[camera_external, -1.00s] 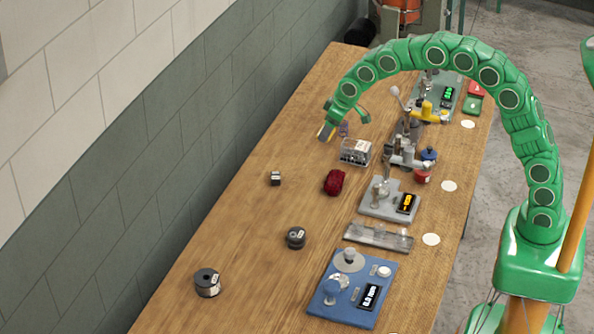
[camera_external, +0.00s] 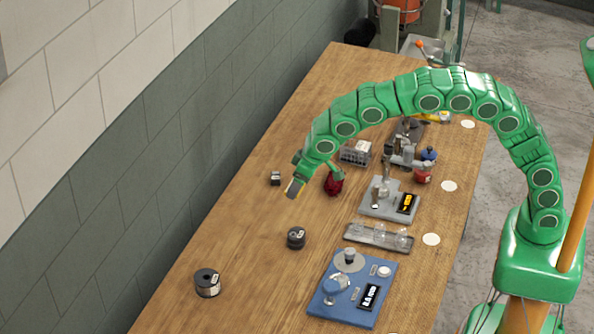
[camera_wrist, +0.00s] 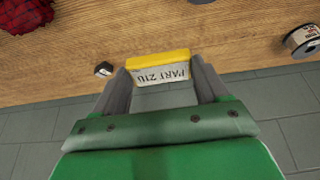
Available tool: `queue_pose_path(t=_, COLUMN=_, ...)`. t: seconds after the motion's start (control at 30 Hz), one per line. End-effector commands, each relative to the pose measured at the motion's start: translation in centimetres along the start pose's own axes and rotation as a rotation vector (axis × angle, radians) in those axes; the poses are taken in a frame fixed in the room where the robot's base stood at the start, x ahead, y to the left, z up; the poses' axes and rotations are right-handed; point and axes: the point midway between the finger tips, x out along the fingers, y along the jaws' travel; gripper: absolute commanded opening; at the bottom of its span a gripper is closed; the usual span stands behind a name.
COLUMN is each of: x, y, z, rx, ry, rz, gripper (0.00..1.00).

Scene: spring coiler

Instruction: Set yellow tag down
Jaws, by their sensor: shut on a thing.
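The yellow tag (camera_wrist: 160,69) is held between the two grey fingers of my gripper (camera_wrist: 162,85) in the wrist view. In the external view my gripper (camera_external: 295,188) hangs over the left-middle of the wooden table (camera_external: 245,250), between a small dark block and a red cloth.
Bare wood lies between the spools.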

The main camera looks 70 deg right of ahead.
Motion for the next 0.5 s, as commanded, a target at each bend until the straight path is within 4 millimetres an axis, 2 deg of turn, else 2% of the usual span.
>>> queue_pose_path(t=0.5, x=4.0, y=-1.4, z=-3.9, rx=0.001, ry=0.003, rz=-0.002, gripper=0.44)
